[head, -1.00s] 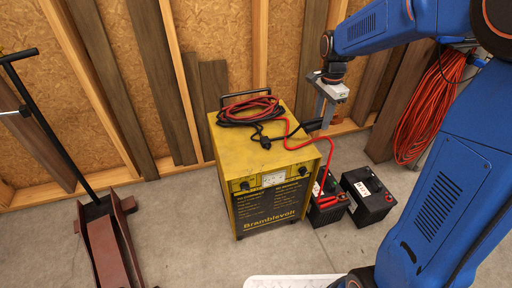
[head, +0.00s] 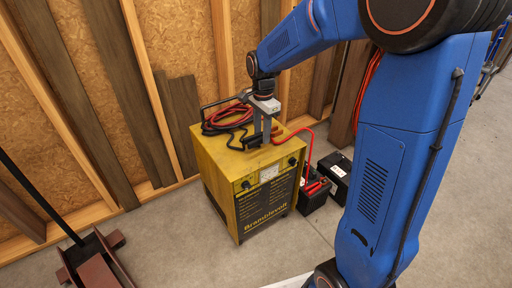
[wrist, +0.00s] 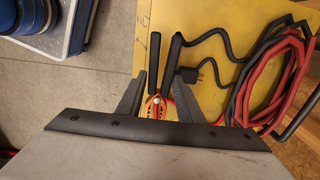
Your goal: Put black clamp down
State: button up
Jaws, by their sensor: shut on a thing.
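The black clamp (head: 248,141) is held over the top of the yellow charger (head: 214,160), near its right front part. In the wrist view the black clamp (wrist: 154,58) shows two long black handles, with copper-coloured jaws between my fingers. A black cable runs from it toward the coiled leads. My gripper (head: 264,143) points down and is shut on the clamp; it also shows in the wrist view (wrist: 157,106). Whether the clamp touches the charger top I cannot tell.
Coiled red and black leads (head: 228,118) lie at the back of the charger top, by its handle. A red cable (head: 309,145) runs down to a battery (head: 313,197); a second battery (head: 338,172) stands beside it. A red floor jack (head: 92,260) stands left.

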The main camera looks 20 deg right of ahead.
aim_at(262, 154)
jog(key=shift+f, duration=3.35)
jog(key=shift+f, duration=0.15)
jog(key=o, duration=0.9)
notch_tip(262, 154, up, 12)
jog(key=s+d+r+n+t, duration=0.1)
jog(key=s+d+r+n, duration=0.15)
jog(key=s, duration=0.45)
jog(key=s+d+r+n+t, duration=0.1)
jog(key=s+d+r+n, duration=0.1)
jog(key=s+r+n, duration=0.35)
jog(key=shift+s+d+f+n+t, duration=0.55)
jog(key=shift+s+n, duration=0.5)
jog(key=shift+s, duration=1.95)
jog(key=shift+s+d+f+n+t, duration=0.3)
jog(key=shift+s+f+n, duration=0.6)
jog(key=shift+s, duration=2.05)
jog(key=shift+s+d+f+n+t, duration=0.45)
jog(key=shift+s+n, duration=0.8)
jog(key=shift+s, duration=1.75)
